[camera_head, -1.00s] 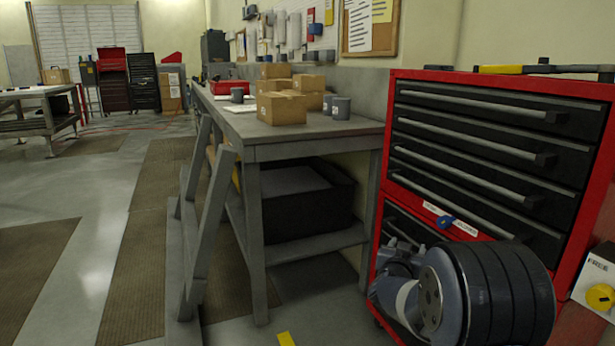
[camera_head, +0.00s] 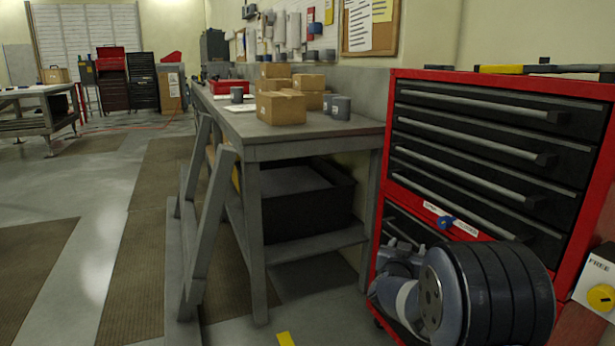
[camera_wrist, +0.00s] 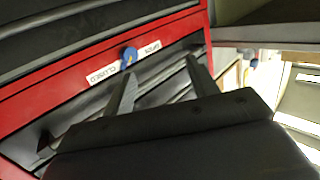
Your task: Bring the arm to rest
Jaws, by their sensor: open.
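My gripper (camera_wrist: 161,66) shows in the wrist view with its two dark fingers spread apart and nothing between them. It points toward the red tool cabinet (camera_wrist: 68,90), near a blue turn knob (camera_wrist: 129,56) on a white label marked CLOSED and OPEN. I cannot tell whether the fingers touch the cabinet. In the head view my arm is folded low in front of the cabinet (camera_head: 388,140) at the lower right, below the blue knob (camera_head: 445,222). The gripper's fingers cannot be made out there.
A grey workbench (camera_head: 300,129) with cardboard boxes (camera_head: 281,108) and grey mugs (camera_head: 341,107) stands left of the cabinet. A white box with a yellow knob (camera_head: 601,297) is at the right edge. Open floor (camera_head: 90,220) lies to the left.

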